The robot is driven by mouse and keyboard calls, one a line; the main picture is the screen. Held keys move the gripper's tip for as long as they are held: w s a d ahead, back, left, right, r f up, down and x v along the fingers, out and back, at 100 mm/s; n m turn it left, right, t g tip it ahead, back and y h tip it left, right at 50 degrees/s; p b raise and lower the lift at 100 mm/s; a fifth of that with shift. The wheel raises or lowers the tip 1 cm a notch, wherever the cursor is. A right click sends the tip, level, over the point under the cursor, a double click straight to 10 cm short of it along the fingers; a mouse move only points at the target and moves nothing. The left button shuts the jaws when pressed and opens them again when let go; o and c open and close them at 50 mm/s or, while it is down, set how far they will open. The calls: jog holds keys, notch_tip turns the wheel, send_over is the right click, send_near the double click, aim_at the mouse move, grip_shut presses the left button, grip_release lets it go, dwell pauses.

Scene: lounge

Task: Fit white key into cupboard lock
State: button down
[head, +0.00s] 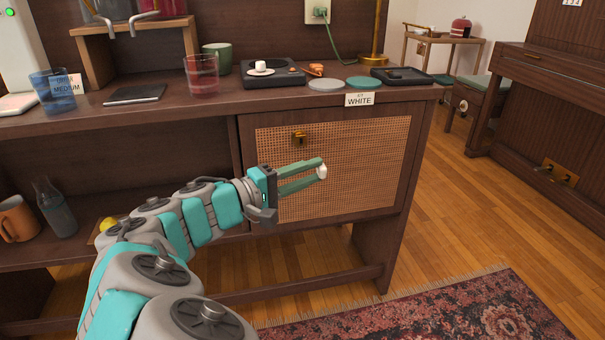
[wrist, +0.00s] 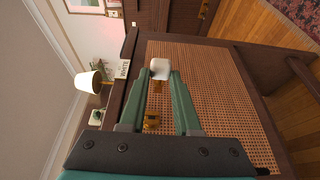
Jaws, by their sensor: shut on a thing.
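My gripper (head: 318,168) is shut on the white key (head: 322,172), of which a small white block shows at the fingertips. In the wrist view the key (wrist: 160,68) sits between the green fingers, with a brass-coloured part below it. The cupboard (head: 345,165) has a woven cane door panel. Its brass lock (head: 299,138) is at the upper left of the panel, up and left of the fingertips in the head view. The lock also shows between the fingers in the wrist view (wrist: 151,122). The key is apart from the lock. A "WHITE" label (head: 359,99) is on the top edge.
The top (head: 225,100) bears a red glass (head: 202,75), a green mug (head: 218,58), a black device (head: 272,73), round coasters (head: 325,85) and a dark tray (head: 401,76). The shelf at left holds an orange mug (head: 18,218) and a bottle (head: 54,208). Floor at right is open.

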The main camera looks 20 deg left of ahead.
jog(key=w+a+p, duration=0.3)
jog(key=w+a, duration=0.1)
jog(key=shift+w+r, duration=0.2)
jog(key=shift+r, duration=0.05)
dwell(0.6)
jog(key=shift+w+a+p, duration=0.5)
jog(key=shift+w+a, duration=0.35)
jog(key=shift+w, duration=0.3)
dwell(1.3)
jog(key=c, duration=0.5)
grip_release()
jog(key=shift+c, duration=0.2)
jog(key=shift+s+a, duration=0.1)
jog(key=shift+s, duration=0.05)
jog(key=v, duration=0.5)
jog(key=shift+s+a, duration=0.15)
jog(key=shift+s, duration=0.15)
